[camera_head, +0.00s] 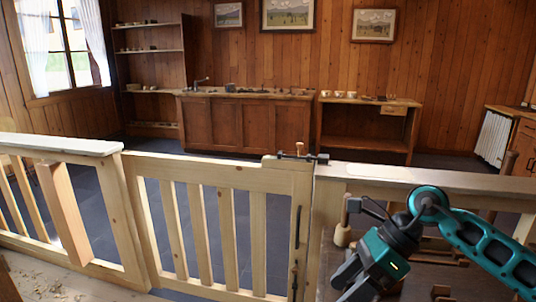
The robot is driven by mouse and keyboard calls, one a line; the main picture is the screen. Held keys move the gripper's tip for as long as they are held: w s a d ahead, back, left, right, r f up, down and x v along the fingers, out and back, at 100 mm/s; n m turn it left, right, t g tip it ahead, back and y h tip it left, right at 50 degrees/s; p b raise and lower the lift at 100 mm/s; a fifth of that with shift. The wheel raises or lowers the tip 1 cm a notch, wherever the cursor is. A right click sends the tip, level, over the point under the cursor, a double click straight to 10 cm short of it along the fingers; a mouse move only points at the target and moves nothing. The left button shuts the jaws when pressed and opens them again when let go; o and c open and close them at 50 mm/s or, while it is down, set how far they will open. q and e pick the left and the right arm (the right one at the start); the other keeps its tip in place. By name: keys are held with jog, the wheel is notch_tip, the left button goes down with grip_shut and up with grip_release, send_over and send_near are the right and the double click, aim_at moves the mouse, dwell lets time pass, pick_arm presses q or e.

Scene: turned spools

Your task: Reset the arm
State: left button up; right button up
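My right arm (487,247) is teal and black and comes in from the right edge. It is bent, with its wrist low at the lower right. My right gripper (354,279) is dark grey and points down and left, beside the wooden gate (225,177). Its fingertips are dark and close to the lower edge, so I cannot tell whether they are open or shut. I see no object in it. My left arm and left gripper are not in view.
The gate has a dark latch (303,157) on top and sits between pale fence sections. A turned wooden piece (342,235) stands right behind my wrist. A workbench (245,122) and a side table (365,127) stand at the back wall. Dark floor between is clear.

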jog(key=s+a+r+m+t+y+p, duration=0.1)
jog(key=a+r+m+t+y, duration=0.15)
jog(key=a+m+y, duration=0.35)
jog(key=s+a+r+m+t+y, duration=0.1)
jog(key=s+a+m+t+y, duration=0.1)
jog(key=a+m+t+y, duration=0.5)
jog(key=w+d+f+m+t+h, duration=0.1)
jog(key=d+f+m+t+h, duration=0.25)
jog(key=m, duration=0.65)
jog(key=w+d+f+m+t+h, duration=0.1)
jog(key=d+f+m+t+h, duration=0.3)
jog(key=m, duration=0.6)
jog(key=s+d+f+m+g+h, duration=0.1)
jog(key=s+d+f+m+h, duration=0.2)
jog(key=s+f+m, duration=0.1)
jog(key=s+d+f+m+g+h+p, duration=0.1)
jog(key=s+d+f+m+g+h, duration=0.1)
jog(key=f, duration=0.6)
jog(key=s+d+f+m+g+h, duration=0.1)
jog(key=s+d+f+m+h, duration=0.3)
jog(key=m, duration=0.5)
jog(key=s+f+h, duration=0.1)
jog(key=s+h, duration=0.1)
jog(key=s, duration=0.1)
jog(key=shift+s+d+f+m+g, duration=0.15)
jog(key=shift+d+f+m+g, duration=0.15)
jog(key=shift+d+f+g, duration=0.1)
